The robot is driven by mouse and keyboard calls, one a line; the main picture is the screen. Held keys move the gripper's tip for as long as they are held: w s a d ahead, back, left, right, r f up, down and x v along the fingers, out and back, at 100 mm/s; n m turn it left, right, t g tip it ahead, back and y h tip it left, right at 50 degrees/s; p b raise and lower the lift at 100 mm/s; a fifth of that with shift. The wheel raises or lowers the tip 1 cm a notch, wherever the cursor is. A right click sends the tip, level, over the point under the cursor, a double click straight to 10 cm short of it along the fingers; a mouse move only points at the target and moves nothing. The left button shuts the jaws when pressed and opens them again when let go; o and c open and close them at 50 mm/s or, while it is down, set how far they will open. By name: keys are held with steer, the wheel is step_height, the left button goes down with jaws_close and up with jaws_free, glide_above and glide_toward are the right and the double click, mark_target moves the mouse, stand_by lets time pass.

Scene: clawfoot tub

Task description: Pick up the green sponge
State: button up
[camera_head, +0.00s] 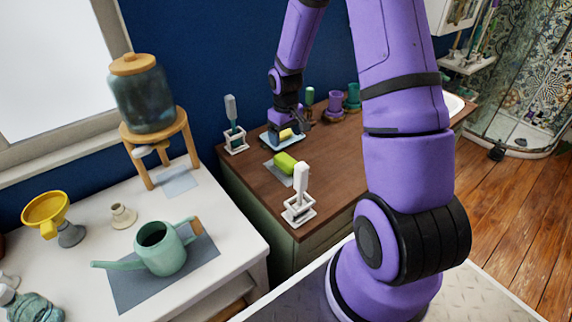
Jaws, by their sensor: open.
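The green sponge (285,163) lies on a small grey mat (278,174) on the brown wooden counter. It is a bright green block. My gripper (300,122) is over the back part of the counter, behind the sponge and apart from it. It is close above or beside a yellow block (287,133) on a pale blue tray (292,142). The fingers are small and dark here and partly hidden by the wrist. My gripper is open, and the green sponge is not in it.
A white brush in a holder (299,195) stands just in front of the sponge. Another brush in a holder (234,128) stands at the back left. Purple cups (334,104) and a green bottle (310,95) stand behind. A watering can (160,248) is on the white table.

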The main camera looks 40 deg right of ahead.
mark_target(286, 159)
step_height(286, 159, down, 12)
steer(key=shift+d+r, duration=0.1)
steer(key=shift+r, duration=0.15)
stand_by(0.5)
steer(key=c, duration=1)
